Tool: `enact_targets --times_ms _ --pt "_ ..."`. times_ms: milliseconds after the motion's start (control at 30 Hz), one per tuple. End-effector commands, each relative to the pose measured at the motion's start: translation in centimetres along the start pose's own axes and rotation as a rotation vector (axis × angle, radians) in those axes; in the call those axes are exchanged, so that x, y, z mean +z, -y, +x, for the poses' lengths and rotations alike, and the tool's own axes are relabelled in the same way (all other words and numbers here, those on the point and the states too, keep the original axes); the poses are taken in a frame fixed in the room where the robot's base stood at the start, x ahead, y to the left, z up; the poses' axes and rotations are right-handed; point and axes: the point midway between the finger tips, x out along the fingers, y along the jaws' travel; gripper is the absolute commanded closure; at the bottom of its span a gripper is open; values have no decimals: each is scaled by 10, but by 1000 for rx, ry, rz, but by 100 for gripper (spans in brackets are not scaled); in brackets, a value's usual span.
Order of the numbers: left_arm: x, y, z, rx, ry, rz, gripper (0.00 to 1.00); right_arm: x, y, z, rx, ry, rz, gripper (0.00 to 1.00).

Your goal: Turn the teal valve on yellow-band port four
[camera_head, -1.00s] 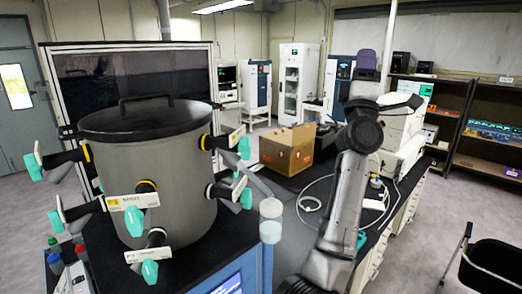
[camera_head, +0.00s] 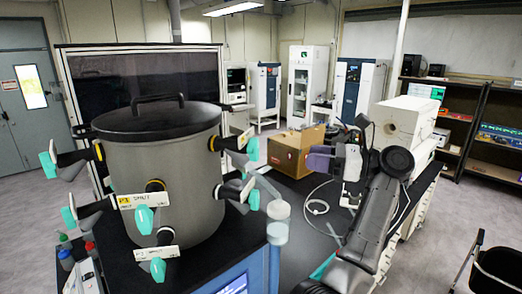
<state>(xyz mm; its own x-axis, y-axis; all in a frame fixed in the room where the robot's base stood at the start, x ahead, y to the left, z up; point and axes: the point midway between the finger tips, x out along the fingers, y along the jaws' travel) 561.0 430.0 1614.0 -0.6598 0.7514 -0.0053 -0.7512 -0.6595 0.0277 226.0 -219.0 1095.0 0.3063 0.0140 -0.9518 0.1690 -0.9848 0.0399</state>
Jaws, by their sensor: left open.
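The grey drum-shaped freeze dryer chamber (camera_head: 175,190) with a black lid stands at left. Several ports stick out of its side, each with a teal valve. Yellow bands show on the upper left port (camera_head: 98,151), the upper front port (camera_head: 155,186) and the upper right port (camera_head: 214,143). Their teal valves are the left one (camera_head: 48,166), the front one (camera_head: 145,217) and the right one (camera_head: 252,149). I cannot read which port is number four. My left gripper (camera_head: 319,159) is open, right of the chamber, apart from every valve. My right gripper is not in view.
A cardboard box (camera_head: 293,151) stands on the black bench between chamber and gripper. A white cable (camera_head: 318,207) lies near the gripper. A clear cylinder (camera_head: 278,220) stands close to the chamber's right. A chair (camera_head: 497,268) is at lower right.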

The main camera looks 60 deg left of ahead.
Motion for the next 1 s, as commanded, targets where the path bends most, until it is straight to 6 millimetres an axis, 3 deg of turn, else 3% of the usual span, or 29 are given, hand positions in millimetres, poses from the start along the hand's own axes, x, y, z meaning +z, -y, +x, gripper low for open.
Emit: enact_targets --times_ms 267,700,1000 --pt "2 0 28 1 4 -30 53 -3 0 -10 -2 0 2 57" --pt "4 1 107 -1 5 -28 53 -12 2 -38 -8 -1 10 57" --pt "2 1 134 -3 6 -27 53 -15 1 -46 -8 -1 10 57"
